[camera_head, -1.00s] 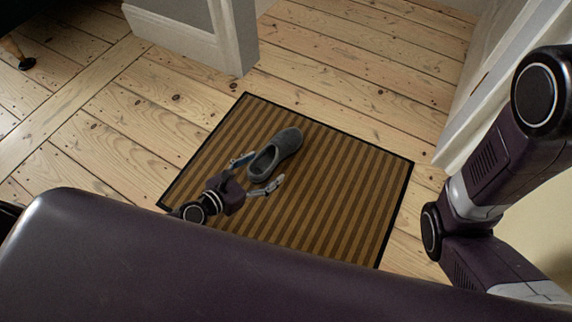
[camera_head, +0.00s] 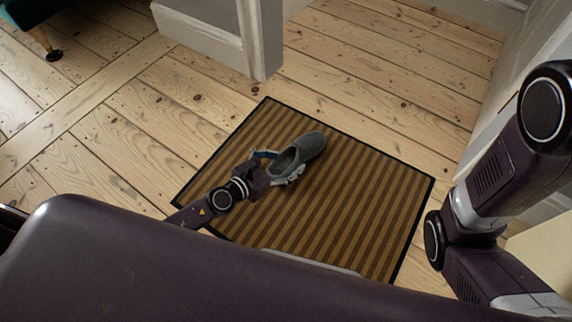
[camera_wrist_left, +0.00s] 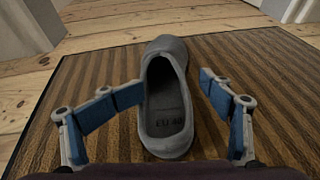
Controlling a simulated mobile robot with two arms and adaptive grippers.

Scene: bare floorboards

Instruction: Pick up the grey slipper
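The grey slipper (camera_head: 311,147) lies on the striped brown mat (camera_head: 330,215), its opening towards my left gripper and its toe pointing away. My left gripper (camera_head: 277,167) is at the slipper's heel end, low over the mat. In the left wrist view the slipper (camera_wrist_left: 166,142) stands between the two blue-padded fingers of the gripper (camera_wrist_left: 168,92).
Bare floorboards (camera_head: 130,130) surround the mat. A grey wall end with a white skirting board (camera_head: 215,45) stands beyond it. A furniture leg (camera_head: 47,42) is at the top left. A pale door frame (camera_head: 525,70) is at the right. The mat right of the slipper is clear.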

